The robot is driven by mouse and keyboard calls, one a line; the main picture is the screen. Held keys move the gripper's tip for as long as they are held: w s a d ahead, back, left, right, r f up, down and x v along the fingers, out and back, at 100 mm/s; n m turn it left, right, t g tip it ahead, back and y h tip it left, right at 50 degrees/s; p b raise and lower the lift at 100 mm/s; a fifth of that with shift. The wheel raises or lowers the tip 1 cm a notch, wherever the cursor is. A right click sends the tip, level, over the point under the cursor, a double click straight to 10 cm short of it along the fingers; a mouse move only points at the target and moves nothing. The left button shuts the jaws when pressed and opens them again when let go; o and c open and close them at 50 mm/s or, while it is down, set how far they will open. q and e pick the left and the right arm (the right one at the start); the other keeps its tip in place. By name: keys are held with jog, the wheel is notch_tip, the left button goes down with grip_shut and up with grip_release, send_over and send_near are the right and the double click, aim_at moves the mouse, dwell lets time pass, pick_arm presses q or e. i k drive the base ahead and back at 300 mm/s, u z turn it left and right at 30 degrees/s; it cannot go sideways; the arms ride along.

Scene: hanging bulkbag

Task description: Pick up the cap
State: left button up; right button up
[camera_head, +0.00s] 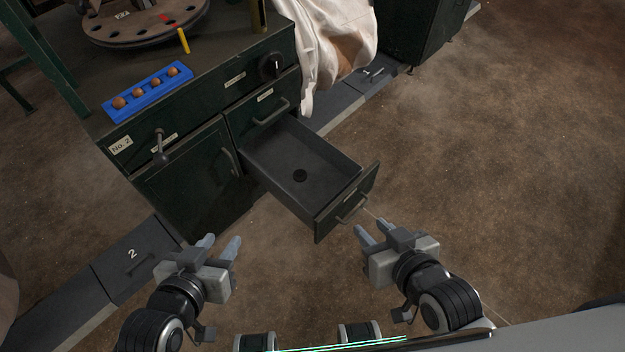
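A small dark round cap (299,176) lies on the floor of the open drawer (278,157), near its middle. The drawer is pulled out from a dark green cabinet. My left gripper (221,243) is open and empty, in front of the cabinet, below and left of the drawer in the picture. My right gripper (372,231) is open and empty, close to the drawer's front panel and its handle (351,209). I cannot tell whether it touches the handle. Neither gripper is at the cap.
The cabinet top holds a blue tray (149,91) with several round brown pieces, a round plate with holes (145,22) and a yellow peg (183,41). A lever (160,147) and a black knob (270,66) stick out in front. A pale bag (340,40) hangs behind. The floor at right is clear.

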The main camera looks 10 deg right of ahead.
aim_at(299, 174)
jog(key=z, duration=1.75)
jog(key=i, duration=1)
jog(key=u, duration=3.55)
